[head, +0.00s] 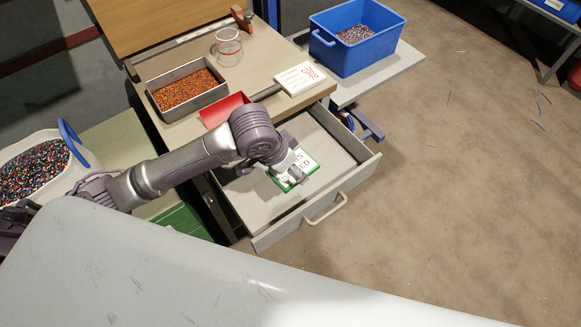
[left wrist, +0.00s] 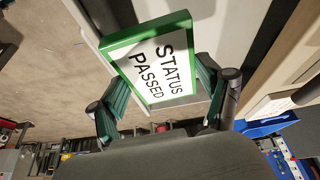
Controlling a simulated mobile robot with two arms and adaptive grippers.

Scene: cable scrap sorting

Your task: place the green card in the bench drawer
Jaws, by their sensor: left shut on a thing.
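The green card (head: 309,164) has a green frame around a white face. It reads "STATUS PASSED" in the left wrist view (left wrist: 150,62). My left gripper (head: 287,174) is shut on the card, with a finger at each side in the left wrist view (left wrist: 160,98). In the head view the card is over the inside of the bench drawer (head: 262,203); how high above the drawer floor I cannot tell. The drawer is pulled open and its visible floor looks empty. My arm hides part of its left side. My right gripper is not in view.
On the bench top (head: 190,124) are a metal tray of copper granules (head: 157,106), a red scoop (head: 222,108), a glass jar (head: 229,42) and a white card with red print (head: 300,78). A blue bin (head: 345,53) stands behind right. The floor at right is mostly clear.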

